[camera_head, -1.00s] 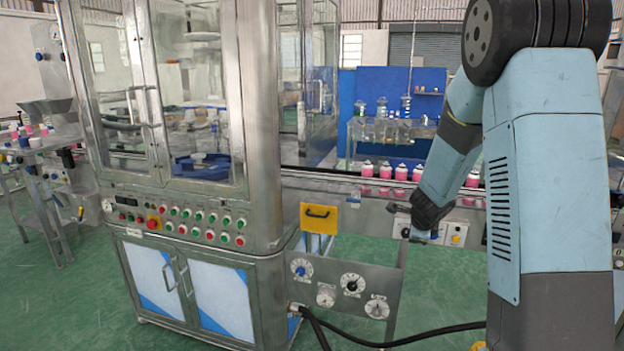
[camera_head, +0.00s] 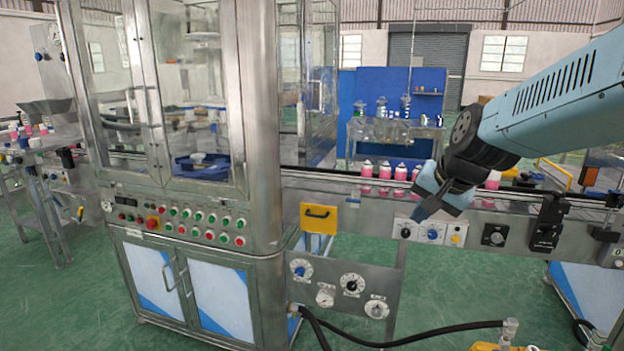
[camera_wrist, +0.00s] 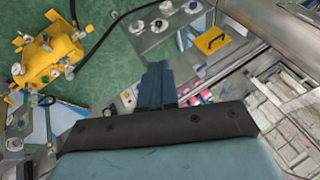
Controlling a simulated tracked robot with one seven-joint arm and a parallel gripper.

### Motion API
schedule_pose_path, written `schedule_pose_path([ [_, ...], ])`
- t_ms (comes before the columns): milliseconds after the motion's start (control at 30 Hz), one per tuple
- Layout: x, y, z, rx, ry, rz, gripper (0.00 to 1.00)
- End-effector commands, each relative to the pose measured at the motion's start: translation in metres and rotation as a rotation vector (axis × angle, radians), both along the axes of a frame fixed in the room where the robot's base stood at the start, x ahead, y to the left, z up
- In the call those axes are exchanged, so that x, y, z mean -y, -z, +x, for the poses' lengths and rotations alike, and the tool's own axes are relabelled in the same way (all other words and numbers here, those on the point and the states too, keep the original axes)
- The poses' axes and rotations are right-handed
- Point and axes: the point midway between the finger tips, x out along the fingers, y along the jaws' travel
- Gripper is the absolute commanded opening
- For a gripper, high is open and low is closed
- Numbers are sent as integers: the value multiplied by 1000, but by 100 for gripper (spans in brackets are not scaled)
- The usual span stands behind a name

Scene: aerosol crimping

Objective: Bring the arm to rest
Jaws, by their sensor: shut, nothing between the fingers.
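My gripper (camera_head: 420,213) is at the right of the head view, at the end of my light-blue arm, which reaches in from the right edge. The fingers are shut and hold nothing. They point down and left, in front of the conveyor's side panel with its knobs. In the wrist view the shut fingers (camera_wrist: 156,84) stand at the middle. I cannot tell the exact gap between the fingers and the panel.
A steel crimping machine (camera_head: 190,228) with glass doors stands left of centre. A conveyor (camera_head: 345,191) carries several pink cans (camera_head: 384,170). A black hose (camera_head: 430,333) crosses the floor. A yellow device (camera_wrist: 50,58) shows in the wrist view. Green floor lies open in front.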

Motion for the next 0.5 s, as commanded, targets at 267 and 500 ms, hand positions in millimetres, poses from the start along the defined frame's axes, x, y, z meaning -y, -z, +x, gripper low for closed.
schedule_pose_path([
  [267, 7, -17, -81, 10, -248, -239, 0],
  [500, 17, -20, -127, -2, -376, -398, 0],
])
